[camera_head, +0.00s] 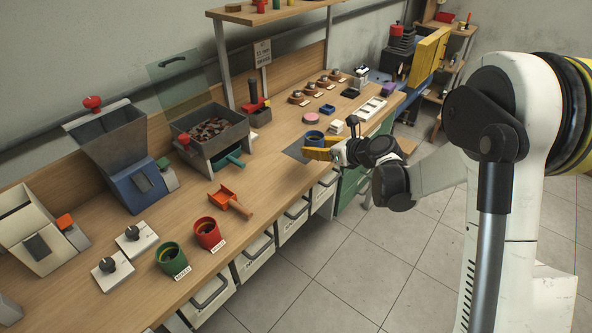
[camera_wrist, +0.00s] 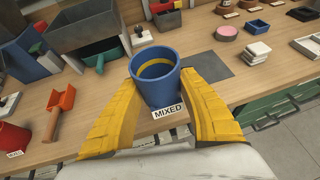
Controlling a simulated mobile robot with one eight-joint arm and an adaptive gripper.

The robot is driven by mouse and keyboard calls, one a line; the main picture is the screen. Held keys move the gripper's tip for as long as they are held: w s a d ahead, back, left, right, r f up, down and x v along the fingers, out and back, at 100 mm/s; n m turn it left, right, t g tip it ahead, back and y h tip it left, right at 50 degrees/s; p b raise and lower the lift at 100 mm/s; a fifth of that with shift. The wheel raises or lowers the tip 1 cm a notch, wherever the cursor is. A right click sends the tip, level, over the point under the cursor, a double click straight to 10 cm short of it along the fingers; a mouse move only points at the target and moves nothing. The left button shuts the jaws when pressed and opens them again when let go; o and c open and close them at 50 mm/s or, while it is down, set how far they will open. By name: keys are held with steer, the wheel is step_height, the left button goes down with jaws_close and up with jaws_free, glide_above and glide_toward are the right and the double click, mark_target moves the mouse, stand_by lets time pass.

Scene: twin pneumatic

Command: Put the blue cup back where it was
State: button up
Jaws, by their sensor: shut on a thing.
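The blue cup (camera_wrist: 157,86) stands upright between the two yellow fingers of my gripper (camera_wrist: 163,118) in the wrist view. My gripper is shut on it. A yellow band shows inside the cup, and a white label reading MIXED (camera_wrist: 170,110) is at its lower front. In the head view the cup (camera_head: 314,139) is at the bench's front part, beside or over a dark grey mat (camera_head: 296,154), with my gripper (camera_head: 321,147) reaching in from the right. The mat also shows behind and right of the cup in the wrist view (camera_wrist: 208,68). I cannot tell whether the cup touches the bench.
A red cup (camera_head: 207,234) and a green cup (camera_head: 171,260) stand at the front edge, left of the red scoop (camera_head: 229,202). A grey bin (camera_head: 209,131) with a teal scoop (camera_head: 232,158) stands behind. A pink disc (camera_head: 310,118) and small trays lie beyond the blue cup.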

steer(key=b, duration=0.2)
glide_above(294, 170)
step_height(294, 170, down, 4)
steer(key=shift+w+f, duration=0.15)
steer(key=shift+f+b, duration=1.1)
steer(key=shift+f, duration=0.85)
steer(key=shift+f, duration=0.2)
steer(key=o, duration=1.1)
steer(key=shift+o, duration=0.2)
steer(key=shift+r, duration=0.1)
